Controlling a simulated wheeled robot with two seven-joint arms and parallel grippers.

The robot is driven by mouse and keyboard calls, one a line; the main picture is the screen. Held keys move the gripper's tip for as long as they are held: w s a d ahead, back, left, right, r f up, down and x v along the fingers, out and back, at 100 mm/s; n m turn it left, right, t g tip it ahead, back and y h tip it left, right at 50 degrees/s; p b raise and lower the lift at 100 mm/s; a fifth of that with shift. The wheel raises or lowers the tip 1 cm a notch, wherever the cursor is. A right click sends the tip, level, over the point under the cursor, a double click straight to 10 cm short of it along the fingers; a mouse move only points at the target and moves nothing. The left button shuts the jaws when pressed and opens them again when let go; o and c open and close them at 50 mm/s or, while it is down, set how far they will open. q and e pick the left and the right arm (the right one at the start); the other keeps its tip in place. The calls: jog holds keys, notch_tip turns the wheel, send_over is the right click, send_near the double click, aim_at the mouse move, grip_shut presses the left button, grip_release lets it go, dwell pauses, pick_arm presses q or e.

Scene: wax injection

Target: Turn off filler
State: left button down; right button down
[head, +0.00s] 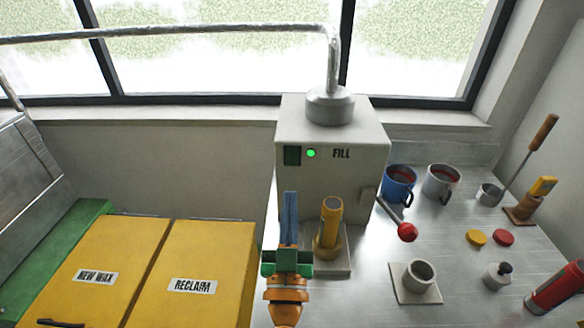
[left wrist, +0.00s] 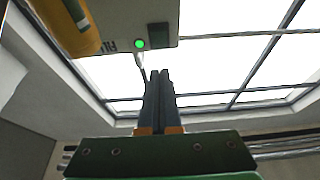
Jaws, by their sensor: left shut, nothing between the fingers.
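The filler (head: 340,175) is a pale box marked FILL with a metal pipe on top. A green light (head: 311,153) glows on its front, beside a dark rectangle (head: 292,155). The light also shows in the left wrist view (left wrist: 140,44). A lever with a red knob (head: 407,232) sticks out from its right side. A yellow cylinder (head: 331,222) stands upright before the filler on a small base. My left gripper (head: 290,205) is shut and empty, pointing up, left of the yellow cylinder and below the dark rectangle. It also shows in the left wrist view (left wrist: 158,80). My right gripper is out of view.

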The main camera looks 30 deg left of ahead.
pick_arm(q)
jog(key=w+a, duration=0.1)
jog(key=w, duration=0.1)
jog(key=w+a, duration=0.1)
jog(key=w, duration=0.2)
jog(key=w+a, duration=0.1)
jog(key=w, duration=0.2)
jog(key=shift+a+r, duration=0.15)
jog(key=shift+a, duration=0.25)
jog(key=shift+s, duration=0.1)
jog(key=b, duration=0.2)
jog(key=f+t+b, duration=0.1)
jog(key=b, duration=0.1)
jog(key=shift+w+a+y, duration=0.15)
jog(key=shift+w+y, duration=0.15)
jog(key=shift+w, duration=0.05)
jog(key=shift+r, duration=0.2)
jog(key=b, duration=0.2)
send_near(293, 160)
jog(key=shift+s+f, duration=0.15)
jog(key=shift+f, duration=0.05)
